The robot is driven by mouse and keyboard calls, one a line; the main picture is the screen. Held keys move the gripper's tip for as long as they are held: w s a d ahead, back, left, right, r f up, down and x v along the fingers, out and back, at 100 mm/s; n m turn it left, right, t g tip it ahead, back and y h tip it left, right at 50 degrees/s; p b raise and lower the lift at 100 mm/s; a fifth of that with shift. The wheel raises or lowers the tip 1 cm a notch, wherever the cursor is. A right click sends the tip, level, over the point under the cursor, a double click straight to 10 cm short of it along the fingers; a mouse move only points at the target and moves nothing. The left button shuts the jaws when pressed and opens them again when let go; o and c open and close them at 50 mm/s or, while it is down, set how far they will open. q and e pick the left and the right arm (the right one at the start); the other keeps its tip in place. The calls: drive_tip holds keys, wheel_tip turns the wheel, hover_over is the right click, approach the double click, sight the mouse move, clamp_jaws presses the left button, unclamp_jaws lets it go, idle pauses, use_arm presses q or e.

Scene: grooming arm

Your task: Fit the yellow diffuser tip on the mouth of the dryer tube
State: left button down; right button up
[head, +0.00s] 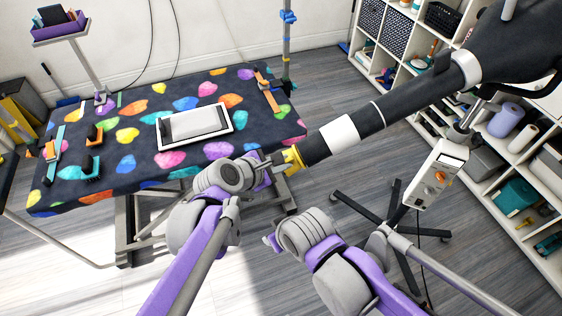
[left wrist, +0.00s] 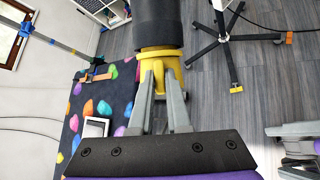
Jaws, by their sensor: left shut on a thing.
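The dryer tube (head: 376,115) is black with a white band and slants down from the upper right. Its mouth end also shows at the top of the left wrist view (left wrist: 158,24). The yellow diffuser tip (head: 292,159) is at the tube's mouth, in line with it. My left gripper (head: 280,163) is shut on the tip. In the left wrist view the yellow tip (left wrist: 161,54) sits between the fingers, its wide rim against the tube end. How deeply it is seated I cannot tell. My right gripper (head: 270,240) is apart from both, low in the head view; its fingers are mostly hidden.
A wheeled stand with a white control box (head: 436,174) is at the right. White shelves line the right side.

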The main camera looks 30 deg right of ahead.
use_arm(q)
drive_tip(key=c, duration=0.8)
unclamp_jaws()
drive_tip(key=shift+d, duration=0.1)
drive_tip(key=v, duration=1.1)
drive_tip(key=shift+d, duration=0.1)
drive_tip(key=s+a+f+m+y, duration=0.3)
drive_tip(key=a+f+m, duration=0.1)
drive_tip(key=a, duration=0.8)
drive_tip(key=s+a+f+m+t+y, duration=0.1)
drive_tip(key=a+f+m+y, duration=0.3)
drive_tip(key=a, duration=0.8)
drive_tip(key=s+a+f+m+t+y, duration=0.1)
drive_tip(key=s+a+f+m+y, duration=0.2)
drive_tip(key=a, duration=0.9)
wheel_tip(320, 180, down, 3)
drive_tip(key=s+m, duration=0.1)
drive_tip(key=m, duration=0.2)
drive_tip(key=shift+s+a+m+y+p, duration=0.2)
drive_tip(key=shift+s+m+y+p, duration=0.1)
drive_tip(key=shift+s+y+p, duration=0.1)
